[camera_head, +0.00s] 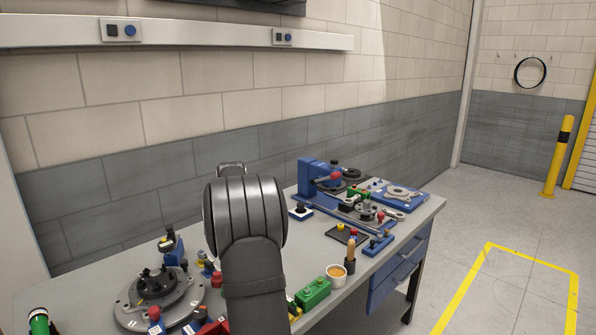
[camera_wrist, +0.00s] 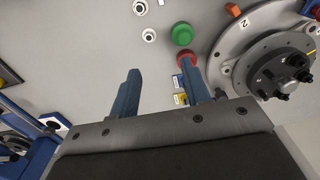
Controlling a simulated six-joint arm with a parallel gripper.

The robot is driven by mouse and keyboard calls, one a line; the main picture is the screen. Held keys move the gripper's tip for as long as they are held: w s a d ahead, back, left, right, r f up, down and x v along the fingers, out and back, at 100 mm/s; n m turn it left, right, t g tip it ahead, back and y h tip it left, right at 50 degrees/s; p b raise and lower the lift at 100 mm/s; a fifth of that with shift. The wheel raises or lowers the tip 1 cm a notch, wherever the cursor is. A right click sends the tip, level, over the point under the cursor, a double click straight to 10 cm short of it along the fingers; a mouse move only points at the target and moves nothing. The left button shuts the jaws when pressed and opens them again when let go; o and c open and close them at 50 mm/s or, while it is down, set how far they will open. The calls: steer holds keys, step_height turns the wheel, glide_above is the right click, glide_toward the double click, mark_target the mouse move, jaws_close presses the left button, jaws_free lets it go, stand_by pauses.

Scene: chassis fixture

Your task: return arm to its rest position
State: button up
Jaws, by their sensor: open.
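My gripper (camera_wrist: 162,95) shows in the wrist view with its two blue-grey fingers apart and nothing between them. It is above the grey workbench, and the bench top shows beyond the fingers. In the head view my dark arm rises in front of the bench, and the gripper's fingers are hidden behind it. A round metal fixture (camera_head: 127,308) with a black hub is on the bench to the left of my arm. In the wrist view the fixture (camera_wrist: 222,62) is to the right of my gripper, apart from the fingers.
A blue fixture (camera_head: 308,172) with several parts stands at the bench's right end. A green block (camera_head: 313,293) and a white cup (camera_head: 337,275) sit near the front edge. In the wrist view, green (camera_wrist: 183,34) and red round pieces lie near the right finger. The wall is behind.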

steer(key=s+a+r, duration=0.1)
steer(key=s+a, duration=0.1)
steer(key=a, duration=0.5)
steer(key=s+a+r, duration=0.1)
steer(key=s+a, duration=0.1)
steer(key=a, duration=0.5)
steer(key=s+a+r, duration=0.1)
steer(key=s+a, duration=0.1)
steer(key=a, duration=0.6)
steer(key=shift+s+r, duration=0.1)
steer(key=shift+s, duration=0.1)
steer(key=shift+s+a+f, duration=0.25)
steer(key=shift+a+f, duration=0.2)
steer(key=shift+f, duration=0.95)
